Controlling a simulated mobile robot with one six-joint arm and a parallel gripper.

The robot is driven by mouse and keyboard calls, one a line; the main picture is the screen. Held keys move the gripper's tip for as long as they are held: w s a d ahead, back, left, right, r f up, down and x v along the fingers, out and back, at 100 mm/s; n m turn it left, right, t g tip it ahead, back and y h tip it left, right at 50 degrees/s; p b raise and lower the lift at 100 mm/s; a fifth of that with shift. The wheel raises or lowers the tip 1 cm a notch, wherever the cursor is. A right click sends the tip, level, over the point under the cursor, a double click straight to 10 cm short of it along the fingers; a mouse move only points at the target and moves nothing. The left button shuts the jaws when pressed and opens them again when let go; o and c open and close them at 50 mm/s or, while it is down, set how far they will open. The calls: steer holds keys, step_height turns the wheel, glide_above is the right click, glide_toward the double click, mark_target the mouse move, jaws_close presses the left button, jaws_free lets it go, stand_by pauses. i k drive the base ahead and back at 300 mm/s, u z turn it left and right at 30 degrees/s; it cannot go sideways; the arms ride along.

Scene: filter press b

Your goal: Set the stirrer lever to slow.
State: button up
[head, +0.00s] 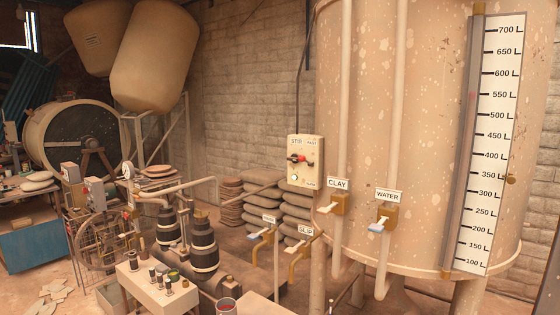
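The stirrer control box (305,176), a cream panel marked STIR, is mounted in front of the brick wall, left of the big tank. A small lever with a red and dark handle (302,160) lies about level across its upper half. A small label near the top right seems to read FAST; the label at the lower right is too small to read. I cannot tell which setting the lever is at. A small pale round light or button sits below the lever. My gripper is not in view.
A large speckled tank (430,140) with a litre scale (497,150) fills the right. CLAY (338,204) and WATER (384,220) valves project from its pipes. Lower valves (263,238) stand before stacked sacks. Dark pumps (203,245) and a cream block with small items (150,292) stand lower left.

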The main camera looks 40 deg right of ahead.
mark_target(302, 158)
steer(key=z, duration=1.25)
steer(key=k, duration=0.1)
steer(key=u, duration=2.45)
steer(key=k, duration=1.35)
steer(key=z, duration=0.55)
steer(key=i, duration=1.6)
steer(key=z, duration=0.1)
